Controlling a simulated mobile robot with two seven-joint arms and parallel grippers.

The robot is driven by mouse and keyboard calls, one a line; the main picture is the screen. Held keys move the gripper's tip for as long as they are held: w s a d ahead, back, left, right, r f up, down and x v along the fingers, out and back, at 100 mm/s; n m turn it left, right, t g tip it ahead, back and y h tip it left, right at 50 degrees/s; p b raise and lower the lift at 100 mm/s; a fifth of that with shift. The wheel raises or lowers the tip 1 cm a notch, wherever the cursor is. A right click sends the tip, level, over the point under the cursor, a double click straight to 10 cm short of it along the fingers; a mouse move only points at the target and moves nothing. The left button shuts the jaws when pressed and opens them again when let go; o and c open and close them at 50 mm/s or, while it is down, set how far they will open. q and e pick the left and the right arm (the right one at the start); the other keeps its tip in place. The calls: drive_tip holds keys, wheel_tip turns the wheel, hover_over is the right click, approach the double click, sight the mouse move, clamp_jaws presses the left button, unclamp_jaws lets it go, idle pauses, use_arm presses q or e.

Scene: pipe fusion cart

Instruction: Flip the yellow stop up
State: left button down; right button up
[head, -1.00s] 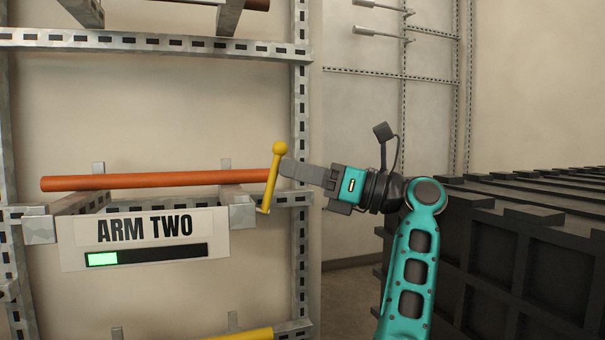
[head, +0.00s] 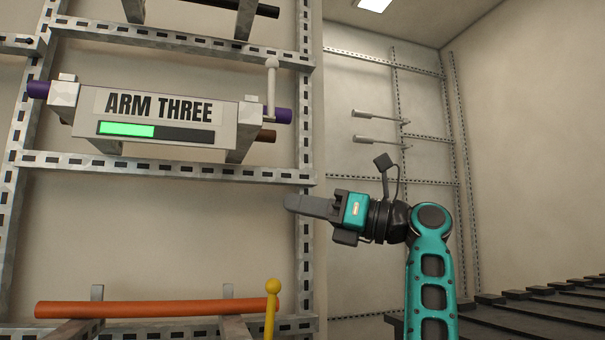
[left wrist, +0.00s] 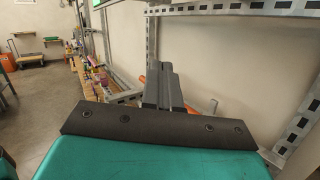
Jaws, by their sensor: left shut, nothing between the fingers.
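The yellow stop (head: 270,310) stands upright at the right end of the orange pipe (head: 150,308), with its ball end on top. Its lower end is cut off by the bottom edge of the head view. My left gripper (head: 291,203) is shut and empty, pointing left. It is above the yellow stop and clear of it. In the left wrist view its closed fingers (left wrist: 163,85) show ahead, with nothing in them. My right gripper is not in view.
Above is the ARM THREE sign (head: 158,108) with a part-filled green bar, a purple pipe (head: 283,115) and a pale upright stop (head: 271,88). A perforated metal rail (head: 170,167) crosses between the two levels. A dark ribbed crate top (head: 540,305) is at lower right.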

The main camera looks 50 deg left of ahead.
use_arm(q)
drive_tip(key=shift+r+p, duration=0.35)
drive_tip(key=shift+r, duration=1.5)
